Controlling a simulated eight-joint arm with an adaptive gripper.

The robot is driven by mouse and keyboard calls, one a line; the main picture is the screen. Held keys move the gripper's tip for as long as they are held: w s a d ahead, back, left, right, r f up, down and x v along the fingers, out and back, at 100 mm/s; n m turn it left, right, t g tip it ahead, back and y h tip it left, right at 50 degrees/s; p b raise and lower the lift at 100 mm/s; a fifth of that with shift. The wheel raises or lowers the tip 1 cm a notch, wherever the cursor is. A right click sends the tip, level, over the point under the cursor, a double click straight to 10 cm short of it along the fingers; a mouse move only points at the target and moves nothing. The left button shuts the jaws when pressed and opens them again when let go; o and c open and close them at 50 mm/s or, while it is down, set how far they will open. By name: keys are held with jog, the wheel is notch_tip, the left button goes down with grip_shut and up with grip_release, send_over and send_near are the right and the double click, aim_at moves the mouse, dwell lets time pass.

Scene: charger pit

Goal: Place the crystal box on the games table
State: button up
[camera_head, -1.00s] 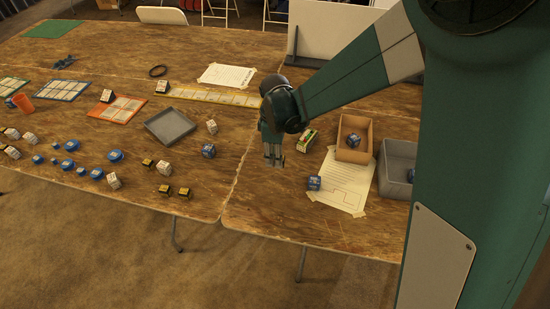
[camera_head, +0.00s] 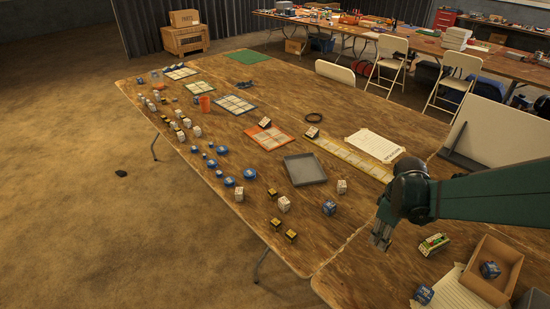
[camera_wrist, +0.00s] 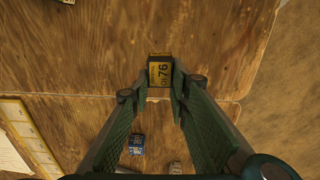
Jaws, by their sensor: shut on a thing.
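My gripper (camera_head: 381,238) is above the wooden table near the seam, right of it in the head view. In the wrist view my gripper (camera_wrist: 160,92) is shut on a small black box with a yellow label (camera_wrist: 160,73) marked "76". I cannot read the rest of its label, so I cannot tell if it is the crystal box. In the head view the held box is not clearly seen. Which surface is the games table cannot be told; a second cluttered table (camera_head: 480,62) stands behind.
The wooden table (camera_head: 240,120) bears a grey tray (camera_head: 305,170), blue round containers, white cubes, colored cards and an orange cup (camera_head: 205,103). Folding chairs (camera_head: 390,60) stand between tables. Open floor lies left.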

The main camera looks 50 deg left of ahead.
jog(key=s+a, duration=0.2)
jog(key=a, duration=1)
jog(key=s+a, duration=0.3)
jog(key=a, duration=0.9)
jog(key=s+a, duration=0.6)
jog(key=a, duration=0.4)
jog(key=s+a+p, duration=0.1)
jog(key=s+a, duration=0.5)
jog(key=a, duration=0.5)
jog(key=shift+s, duration=0.15)
jog(key=shift+d, duration=0.1)
send_over(260, 214)
jog(key=shift+f+b, duration=0.35)
jog(key=shift+f, duration=2.75)
jog(key=shift+f+b, duration=0.3)
jog(key=shift+f, duration=1.55)
jog(key=shift+f, duration=0.2)
